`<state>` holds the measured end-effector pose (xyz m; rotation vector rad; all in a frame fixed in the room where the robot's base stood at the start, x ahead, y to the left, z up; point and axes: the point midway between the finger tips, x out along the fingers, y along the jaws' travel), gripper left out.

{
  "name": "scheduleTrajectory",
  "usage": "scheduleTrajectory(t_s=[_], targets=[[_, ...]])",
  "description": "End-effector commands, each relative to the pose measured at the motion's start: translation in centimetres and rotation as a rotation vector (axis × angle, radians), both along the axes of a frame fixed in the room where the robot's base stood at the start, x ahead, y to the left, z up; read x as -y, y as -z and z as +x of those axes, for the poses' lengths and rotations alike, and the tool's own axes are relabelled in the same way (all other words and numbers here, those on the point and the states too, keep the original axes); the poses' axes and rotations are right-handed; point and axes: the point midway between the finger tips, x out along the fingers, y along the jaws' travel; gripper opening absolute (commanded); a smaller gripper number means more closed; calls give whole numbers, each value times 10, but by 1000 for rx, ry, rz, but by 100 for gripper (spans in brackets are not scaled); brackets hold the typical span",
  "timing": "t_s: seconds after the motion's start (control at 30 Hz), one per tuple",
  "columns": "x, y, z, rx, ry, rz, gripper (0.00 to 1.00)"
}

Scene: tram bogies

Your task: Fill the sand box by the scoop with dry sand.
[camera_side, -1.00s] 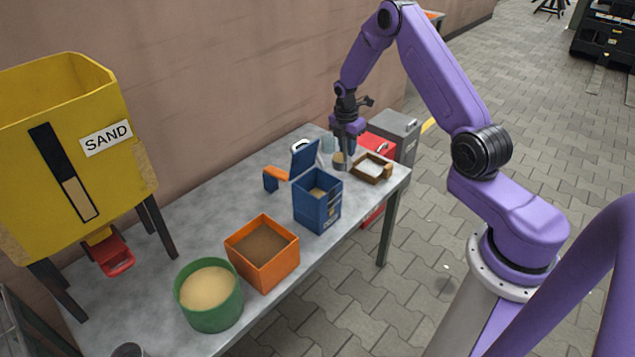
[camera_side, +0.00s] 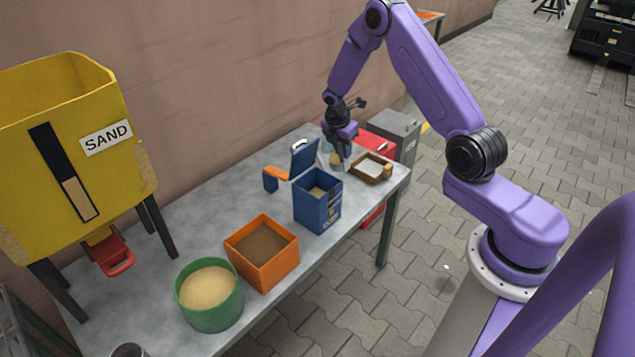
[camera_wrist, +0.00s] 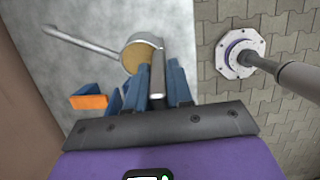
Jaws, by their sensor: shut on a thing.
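My gripper (camera_side: 340,150) is above the far end of the table, left of the wooden tray. In the wrist view my gripper (camera_wrist: 159,82) is shut on the handle of the scoop (camera_wrist: 137,57), whose round bowl shows a tan, sandy surface. The scoop is small and partly hidden in the side view (camera_side: 335,159). The blue sand box (camera_side: 331,212) stands open nearer the camera, with some tan sand inside and a raised blue lid (camera_side: 303,157) behind it. A green tub (camera_side: 212,316) holds pale sand. An orange box (camera_side: 275,273) holds darker brown sand.
A yellow hopper (camera_side: 45,125) marked SAND stands on legs at the left, with a red handle (camera_side: 115,262) below. A wooden tray (camera_side: 387,174) with white contents lies near the table's right edge. An orange-and-blue piece (camera_side: 275,175) sits beside the lid. The wall runs behind.

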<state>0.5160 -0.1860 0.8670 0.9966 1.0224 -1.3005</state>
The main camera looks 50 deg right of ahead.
Motion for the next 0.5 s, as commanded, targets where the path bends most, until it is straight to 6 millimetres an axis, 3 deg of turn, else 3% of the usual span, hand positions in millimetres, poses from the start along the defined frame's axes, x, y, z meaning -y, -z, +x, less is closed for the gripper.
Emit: scheduleTrajectory(t_s=[0.5], targets=[[-12,-1,0,-1,-1,-70,0]])
